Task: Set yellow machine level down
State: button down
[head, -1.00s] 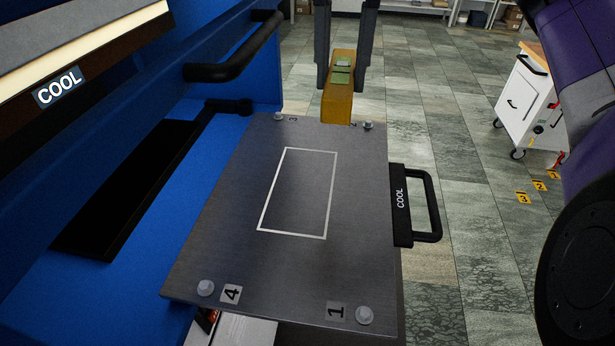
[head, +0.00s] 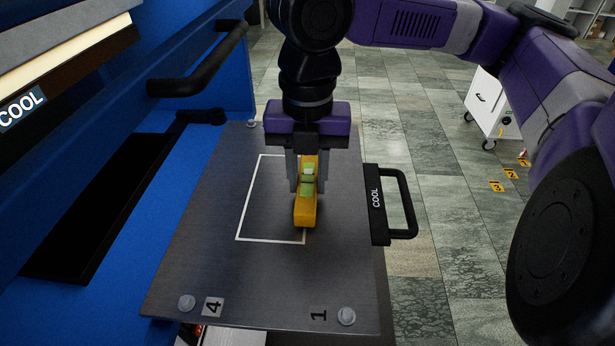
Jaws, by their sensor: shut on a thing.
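The yellow machine level (head: 305,210) is a short yellow bar with a green vial on top. My gripper (head: 307,180) is shut on it, with one finger on each side, pointing down. The level is over the grey metal plate (head: 200,270), at the right side of the white outlined rectangle (head: 240,212). My gripper and arm hide the far part of the plate and the rectangle's far right corner.
A black handle marked COOL (head: 408,205) sticks out from the plate's right edge. Bolts stand at the plate's corners, one near label 1 (head: 346,316). The blue press (head: 60,200) with a black bar handle (head: 200,70) is at the left. A white cabinet (head: 490,110) stands far right.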

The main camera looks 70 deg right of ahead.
aim_at(308, 181)
jog(key=shift+f, duration=0.25)
jog(key=shift+f, duration=0.15)
jog(key=c, duration=1.1)
grip_release()
notch_tip(308, 181, up, 12)
jog(key=shift+r, duration=0.2)
jog(key=shift+s, duration=0.1)
